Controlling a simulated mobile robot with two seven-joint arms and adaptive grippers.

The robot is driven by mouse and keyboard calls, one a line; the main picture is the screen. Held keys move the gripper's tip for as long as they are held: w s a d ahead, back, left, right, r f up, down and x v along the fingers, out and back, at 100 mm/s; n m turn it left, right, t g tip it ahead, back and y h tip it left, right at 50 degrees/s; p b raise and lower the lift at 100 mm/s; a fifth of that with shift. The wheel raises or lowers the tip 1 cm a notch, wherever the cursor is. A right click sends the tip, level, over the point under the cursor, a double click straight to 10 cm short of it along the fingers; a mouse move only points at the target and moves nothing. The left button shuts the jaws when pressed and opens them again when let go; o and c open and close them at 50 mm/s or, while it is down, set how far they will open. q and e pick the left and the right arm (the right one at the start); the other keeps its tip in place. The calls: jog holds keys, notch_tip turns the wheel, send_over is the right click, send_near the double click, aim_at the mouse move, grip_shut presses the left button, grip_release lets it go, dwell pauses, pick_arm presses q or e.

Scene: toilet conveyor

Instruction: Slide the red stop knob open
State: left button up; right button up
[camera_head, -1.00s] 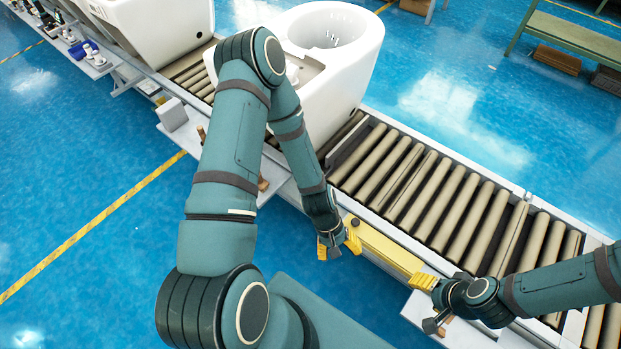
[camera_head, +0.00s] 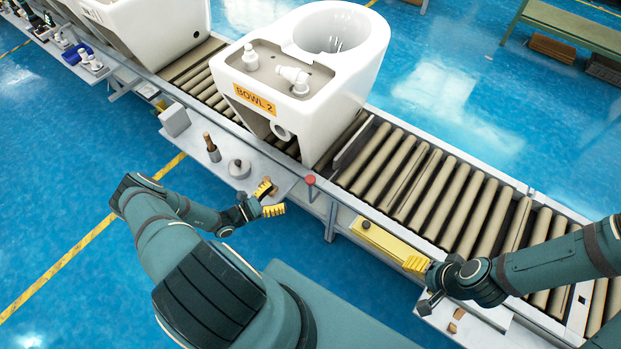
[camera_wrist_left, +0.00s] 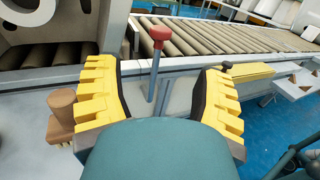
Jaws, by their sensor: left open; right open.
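The red stop knob (camera_head: 311,181) tops a thin grey post on the near side rail of the roller conveyor. In the left wrist view the knob (camera_wrist_left: 160,33) stands upright beyond my fingers, between them in the picture. My left gripper (camera_head: 269,199) is open, left of the knob and nearer to me, apart from it. Its yellow fingers also show in the left wrist view (camera_wrist_left: 163,108), spread wide with nothing between them. My right gripper (camera_head: 420,283) is open near the right end of the yellow bar (camera_head: 390,241); its fingertips are partly hidden.
A white toilet labelled BOWL 2 (camera_head: 330,75) stands on the conveyor rollers (camera_head: 420,185), left of the knob. A shelf (camera_head: 225,164) on the near side holds a wooden-handled tool (camera_head: 211,146) and a round grey weight-like object (camera_head: 239,168). Rollers to the right are empty.

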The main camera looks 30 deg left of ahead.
aim_at(310, 179)
pick_arm(q)
jog(key=x, duration=1.3)
jog(key=shift+w+d+b, duration=0.1)
jog(key=shift+w+b, duration=0.05)
jog(key=shift+b, duration=0.2)
grip_shut()
